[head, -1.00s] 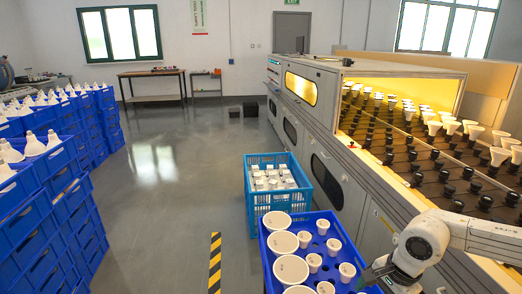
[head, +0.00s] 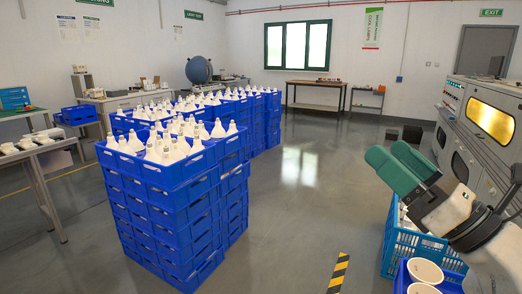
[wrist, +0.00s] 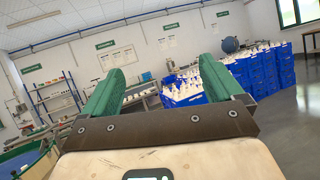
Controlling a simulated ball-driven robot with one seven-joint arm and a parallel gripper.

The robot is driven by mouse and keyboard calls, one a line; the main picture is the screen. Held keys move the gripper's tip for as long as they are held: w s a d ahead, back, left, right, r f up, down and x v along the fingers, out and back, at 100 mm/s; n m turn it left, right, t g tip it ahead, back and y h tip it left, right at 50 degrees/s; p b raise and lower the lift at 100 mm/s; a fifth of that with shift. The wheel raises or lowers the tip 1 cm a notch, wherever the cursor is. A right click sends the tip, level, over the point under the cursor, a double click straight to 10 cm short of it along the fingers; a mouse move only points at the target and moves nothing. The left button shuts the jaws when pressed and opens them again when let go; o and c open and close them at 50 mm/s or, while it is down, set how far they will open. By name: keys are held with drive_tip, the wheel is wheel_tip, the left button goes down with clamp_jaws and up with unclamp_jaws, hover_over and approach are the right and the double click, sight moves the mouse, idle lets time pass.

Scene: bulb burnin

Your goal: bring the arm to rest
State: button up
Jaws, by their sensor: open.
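My gripper (head: 392,168) is raised at the right of the head view, over the floor aisle and above the blue crates there. Its two green fingers point up and to the left. In the wrist view my gripper (wrist: 160,92) has its green fingers wide apart with nothing between them but the distant room. My arm reaches in from the right edge of the head view. No object touches the fingers.
Stacked blue crates (head: 180,225) of white bulbs stand left of the aisle. A light blue crate (head: 405,250) and a blue crate with white cups (head: 425,270) sit below my arm. The burn-in machine (head: 470,150) is at the right. The grey floor (head: 300,200) between is clear.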

drive_tip(key=d+m+t+h, duration=0.3)
drive_tip(key=d+m+h, duration=0.2)
drive_tip(key=m+h, duration=0.55)
drive_tip(key=d+m+t+h, duration=0.2)
drive_tip(key=d+m+h, duration=0.35)
drive_tip(key=m, duration=0.75)
wheel_tip(320, 180, down, 21)
drive_tip(key=d+m+g+h, duration=0.35)
drive_tip(key=m+g, duration=0.55)
drive_tip(key=m, duration=0.4)
drive_tip(key=s+a+f+m+g+y, duration=0.2)
drive_tip(key=s+a+f+g, duration=0.15)
drive_tip(key=s+f, duration=0.45)
drive_tip(key=s+a+f+m+g+y, duration=0.1)
drive_tip(key=s+a+f+g, duration=0.2)
drive_tip(key=f, duration=0.8)
drive_tip(key=s+a+f+m+g+y, duration=0.15)
drive_tip(key=s+f+g, duration=0.35)
drive_tip(key=s, duration=0.5)
drive_tip(key=s+f+g+y, duration=0.2)
drive_tip(key=s+f+g, duration=0.1)
drive_tip(key=s+f, duration=0.55)
wheel_tip(320, 180, down, 8)
drive_tip(key=b, duration=1)
wheel_tip(320, 180, up, 21)
drive_tip(key=p, duration=2.1)
drive_tip(key=shift+s+a, duration=0.2)
drive_tip(key=shift+s, duration=0.25)
